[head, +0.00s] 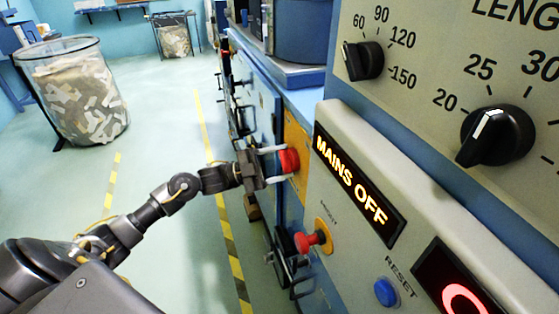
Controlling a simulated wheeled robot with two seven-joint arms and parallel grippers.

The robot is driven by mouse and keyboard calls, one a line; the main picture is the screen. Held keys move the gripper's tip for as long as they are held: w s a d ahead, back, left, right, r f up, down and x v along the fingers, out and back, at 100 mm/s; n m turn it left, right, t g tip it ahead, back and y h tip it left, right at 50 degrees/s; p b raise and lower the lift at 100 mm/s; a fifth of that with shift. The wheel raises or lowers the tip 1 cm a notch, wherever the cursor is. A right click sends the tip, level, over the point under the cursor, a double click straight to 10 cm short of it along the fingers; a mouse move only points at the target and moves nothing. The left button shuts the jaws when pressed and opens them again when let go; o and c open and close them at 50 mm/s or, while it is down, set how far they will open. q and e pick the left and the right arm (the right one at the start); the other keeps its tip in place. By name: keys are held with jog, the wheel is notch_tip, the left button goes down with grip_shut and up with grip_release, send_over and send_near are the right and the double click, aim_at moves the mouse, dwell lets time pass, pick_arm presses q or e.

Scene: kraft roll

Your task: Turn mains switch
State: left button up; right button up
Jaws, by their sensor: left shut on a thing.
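The mains switch (289,161) is a red knob on a yellow plate (296,142) on the side of the blue machine. My left gripper (276,165) reaches in from the left with its two pale fingers around the red knob, shut on it. The fingers lie one above and one below the knob. A lit sign (352,187) beside it reads "MAINS OFF". My right gripper is not in view.
Below the sign are a red mushroom button (308,241) on a yellow base and a blue reset button (386,292). Black dials (497,135) are at upper right. A bin of scraps (78,95) stands at left. The floor between is clear.

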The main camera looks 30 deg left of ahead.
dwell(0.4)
pick_arm(q)
jog(key=o, duration=1)
jog(key=shift+s+a+f, duration=0.2)
jog(key=shift+a+f, duration=0.05)
jog(key=shift+a, duration=0.1)
jog(key=b+v, duration=0.3)
jog(key=v, duration=0.7)
jog(key=shift+r, duration=0.15)
